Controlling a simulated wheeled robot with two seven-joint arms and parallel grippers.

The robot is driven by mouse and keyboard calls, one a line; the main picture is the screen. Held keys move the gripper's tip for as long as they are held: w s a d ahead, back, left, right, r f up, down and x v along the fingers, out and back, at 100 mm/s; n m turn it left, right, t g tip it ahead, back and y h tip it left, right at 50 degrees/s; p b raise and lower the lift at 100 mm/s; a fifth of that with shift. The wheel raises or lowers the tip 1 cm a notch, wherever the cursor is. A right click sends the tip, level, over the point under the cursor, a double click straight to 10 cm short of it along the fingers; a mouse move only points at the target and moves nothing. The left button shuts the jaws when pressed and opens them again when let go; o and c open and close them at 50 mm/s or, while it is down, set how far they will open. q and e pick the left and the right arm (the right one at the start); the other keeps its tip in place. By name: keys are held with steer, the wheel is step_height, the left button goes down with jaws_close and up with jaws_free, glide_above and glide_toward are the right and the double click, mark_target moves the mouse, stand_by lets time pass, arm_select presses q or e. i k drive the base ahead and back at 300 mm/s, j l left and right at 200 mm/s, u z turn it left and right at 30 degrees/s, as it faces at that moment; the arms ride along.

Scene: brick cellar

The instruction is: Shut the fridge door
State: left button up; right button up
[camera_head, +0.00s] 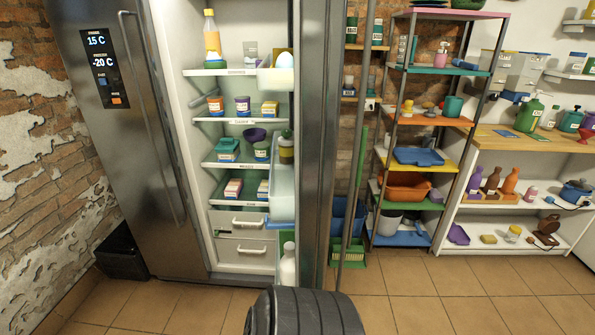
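The steel fridge stands at the left. Its left door (115,150), with a display and a long handle, is shut. Its right door (318,140) is open, swung out toward me and seen nearly edge-on. A long vertical handle (356,130) runs along that door's right side. The door's inner bins (284,190) face left and hold a few items, among them a white bottle (288,265). The lit shelves inside hold jars, boxes and a yellow-capped bottle (211,35). Neither gripper can be made out.
A dark ribbed cylindrical part, probably mine, fills the bottom centre in front of the open door. A colourful shelf rack (430,125) and a wooden-topped shelf unit (530,138) stand at the right. A black bin (122,252) is at lower left. Tiled floor (460,305) is clear at lower right.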

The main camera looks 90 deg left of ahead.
mark_target(317, 29)
steer(key=i+j+u, duration=0.1)
steer(key=u, duration=0.4)
steer(key=i+j+u, duration=0.1)
steer(key=u, duration=0.4)
steer(key=i+u, duration=0.2)
steer(key=u, duration=0.3)
steer(key=i+u, duration=0.15)
steer(key=u, duration=0.35)
steer(key=i+l+u, duration=0.1)
steer(key=u, duration=0.35)
steer(key=i+l+u, duration=0.1)
steer(key=u, duration=0.4)
steer(key=i+u, duration=0.15)
steer(key=u, duration=0.15)
steer(key=k+j, duration=0.15)
steer(key=j, duration=0.15)
